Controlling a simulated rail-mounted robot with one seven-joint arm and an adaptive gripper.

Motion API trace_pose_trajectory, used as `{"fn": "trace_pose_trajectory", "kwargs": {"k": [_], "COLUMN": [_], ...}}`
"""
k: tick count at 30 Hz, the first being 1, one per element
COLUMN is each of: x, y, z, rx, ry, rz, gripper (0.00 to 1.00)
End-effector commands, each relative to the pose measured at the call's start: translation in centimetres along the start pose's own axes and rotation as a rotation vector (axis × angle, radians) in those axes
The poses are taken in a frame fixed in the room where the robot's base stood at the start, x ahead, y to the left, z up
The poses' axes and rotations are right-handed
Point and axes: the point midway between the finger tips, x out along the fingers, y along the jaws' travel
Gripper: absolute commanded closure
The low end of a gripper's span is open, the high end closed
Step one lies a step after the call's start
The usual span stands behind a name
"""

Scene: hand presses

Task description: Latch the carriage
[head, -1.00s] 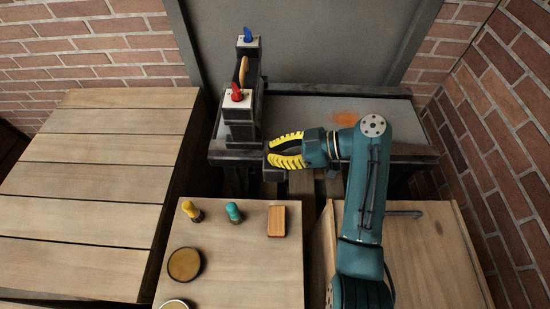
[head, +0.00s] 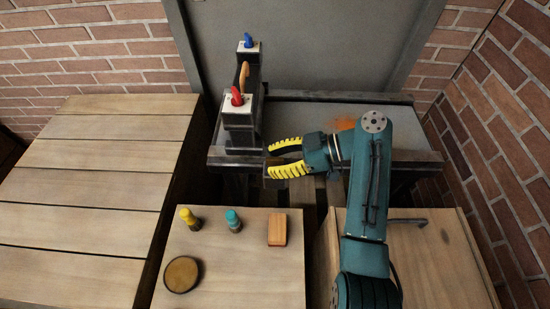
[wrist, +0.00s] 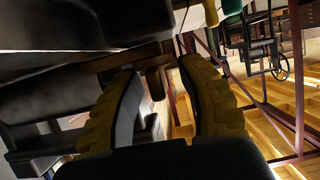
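The dark press (head: 243,125) stands at the back left of its bench. I cannot tell which part is the latch. My gripper (head: 267,163) has yellow ribbed fingers and points left at the bench's front edge, just below the press. The wrist view shows the fingers (wrist: 160,85) apart, with a brown wooden handle-like piece (wrist: 155,78) at or beyond the tips. Whether the fingers touch it is unclear.
A grey bed (head: 300,112) with an orange smear lies right of the press. The front table (head: 235,275) holds a yellow-topped bottle (head: 188,217), a teal-topped bottle (head: 233,220), a wooden block (head: 277,230) and a round dish (head: 182,274). A slatted table (head: 95,190) stands left.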

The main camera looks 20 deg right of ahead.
Motion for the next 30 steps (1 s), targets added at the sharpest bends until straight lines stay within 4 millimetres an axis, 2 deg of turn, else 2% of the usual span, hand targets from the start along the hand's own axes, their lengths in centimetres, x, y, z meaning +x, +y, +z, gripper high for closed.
{"fn": "trace_pose_trajectory", "kwargs": {"k": [8, 11, 19, 25, 30], "x": [-0.8, -2.4, -9.8, -11.4, -12.1], "y": [0.1, 0.1, 0.1, 0.1, 0.0], "z": [-0.3, -0.3, -0.2, -0.2, -0.2], "rx": [-0.006, -0.005, -0.002, -0.001, -0.003], "ry": [0.001, 0.001, 0.000, 0.001, 0.000], "rz": [0.004, 0.005, 0.006, 0.002, 0.001], "gripper": [0.61, 0.61, 0.61, 0.61, 0.61]}}
